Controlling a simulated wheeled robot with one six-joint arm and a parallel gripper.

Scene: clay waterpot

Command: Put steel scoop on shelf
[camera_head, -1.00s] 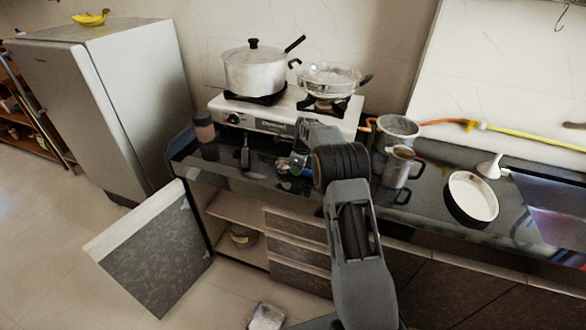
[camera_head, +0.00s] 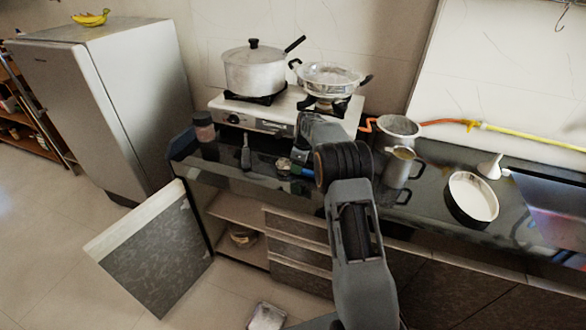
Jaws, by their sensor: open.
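A small grey utensil with a slim handle, which looks like the steel scoop (camera_head: 246,158), lies on the dark counter left of my arm, below the stove. The shelf (camera_head: 236,208) is inside the open cabinet under the counter. My gripper (camera_head: 292,167) is over the counter, right of the utensil and apart from it. It is mostly hidden behind my wrist. It is open, and nothing shows clearly between its fingers. Small blue and pale bits beside it are too small to name.
The open cabinet door (camera_head: 152,248) sticks out at left. A jar (camera_head: 204,127) stands at the counter's left end. A pot (camera_head: 253,72) and a pan (camera_head: 330,78) are on the stove. A metal mug (camera_head: 398,168) and a round white-filled pan (camera_head: 472,197) stand right of my arm.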

